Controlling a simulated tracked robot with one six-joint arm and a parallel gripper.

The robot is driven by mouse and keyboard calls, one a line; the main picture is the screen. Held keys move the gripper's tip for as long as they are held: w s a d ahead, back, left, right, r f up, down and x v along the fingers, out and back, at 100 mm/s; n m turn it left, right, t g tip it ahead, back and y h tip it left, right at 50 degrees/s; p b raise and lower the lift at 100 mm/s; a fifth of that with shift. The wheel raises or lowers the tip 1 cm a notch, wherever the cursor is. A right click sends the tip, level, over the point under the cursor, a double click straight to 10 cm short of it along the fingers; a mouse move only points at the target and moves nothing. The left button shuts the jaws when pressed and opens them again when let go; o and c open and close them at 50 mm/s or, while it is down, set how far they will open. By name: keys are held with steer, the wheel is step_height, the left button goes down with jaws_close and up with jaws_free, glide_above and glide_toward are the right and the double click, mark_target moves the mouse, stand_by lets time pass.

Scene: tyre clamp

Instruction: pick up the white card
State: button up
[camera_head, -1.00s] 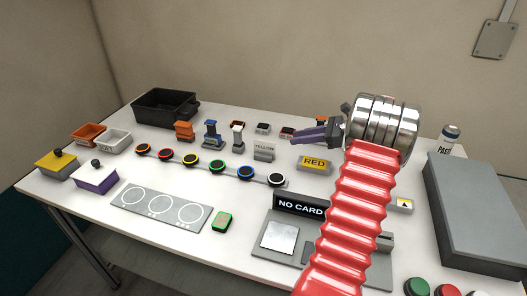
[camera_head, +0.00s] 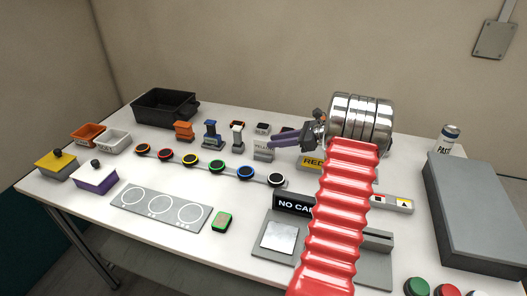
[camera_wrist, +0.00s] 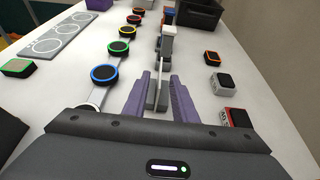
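A pale card lettered YELLOW (camera_head: 263,145) stands upright in a small grey holder on the table, just left of my gripper. In the wrist view this card (camera_wrist: 159,66) shows edge-on as a thin white strip between the fingers. My gripper (camera_head: 277,140) has purple fingers and reaches left toward the card from the right. In the wrist view my gripper (camera_wrist: 161,77) is open, with one finger on each side of the card and a gap visible. I cannot tell whether either finger touches it.
A yellow card lettered RED (camera_head: 311,164) stands under my gripper, partly covered. A rail of coloured round buttons (camera_head: 190,160) runs in front. Small dark blocks (camera_wrist: 222,83) stand beside the right finger. A black bin (camera_head: 163,104) is at the back left.

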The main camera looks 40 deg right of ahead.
mark_target(265, 143)
steer(key=shift+x, duration=2.6)
jaws_close()
